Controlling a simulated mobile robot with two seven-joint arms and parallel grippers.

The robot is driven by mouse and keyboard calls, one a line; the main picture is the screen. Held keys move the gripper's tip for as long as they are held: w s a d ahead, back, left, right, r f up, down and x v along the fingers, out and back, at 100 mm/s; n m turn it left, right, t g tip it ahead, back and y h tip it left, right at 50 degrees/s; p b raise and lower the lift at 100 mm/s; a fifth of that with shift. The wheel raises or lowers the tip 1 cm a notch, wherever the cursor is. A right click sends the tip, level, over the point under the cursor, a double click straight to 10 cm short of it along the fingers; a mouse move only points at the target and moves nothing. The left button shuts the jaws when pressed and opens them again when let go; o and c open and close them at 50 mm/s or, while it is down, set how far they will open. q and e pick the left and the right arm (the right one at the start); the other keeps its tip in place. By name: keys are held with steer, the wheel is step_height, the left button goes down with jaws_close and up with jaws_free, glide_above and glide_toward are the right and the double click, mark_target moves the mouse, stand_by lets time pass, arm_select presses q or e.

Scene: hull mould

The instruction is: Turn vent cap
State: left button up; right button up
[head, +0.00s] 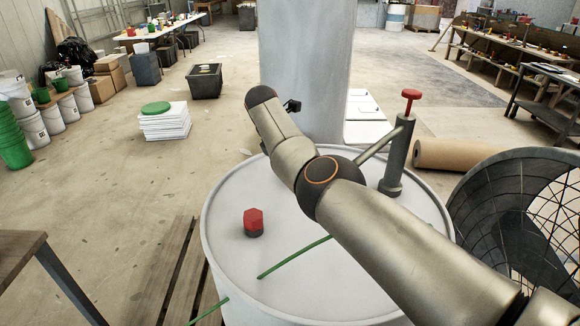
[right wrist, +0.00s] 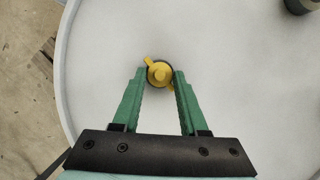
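The yellow vent cap (right wrist: 160,73) has a round body with two small wings, one pointing up-left and one down-right. It sits on the pale drum top (right wrist: 225,60) in the right wrist view. My right gripper (right wrist: 159,74) is open, with one green finger on each side of the cap and narrow gaps beside it. I cannot tell how far the fingertips are above the drum top. In the head view my right arm crosses over the drum (head: 225,245) and hides the cap and the gripper. My left gripper is not in view.
A red hexagonal cap (head: 253,220) stands on the drum top at the left. A dark upright fitting (head: 396,160) with a red knob stands at its right rear. A thin green strip (head: 293,257) crosses the drum top. A pale column (head: 305,60) rises behind the drum.

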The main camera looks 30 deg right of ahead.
steer(key=o, duration=0.4)
steer(key=shift+a+r, duration=0.1)
steer(key=v, duration=1.2)
steer(key=shift+a+r, duration=0.1)
steer(key=shift+r, duration=0.1)
steer(key=shift+s+f, duration=0.1)
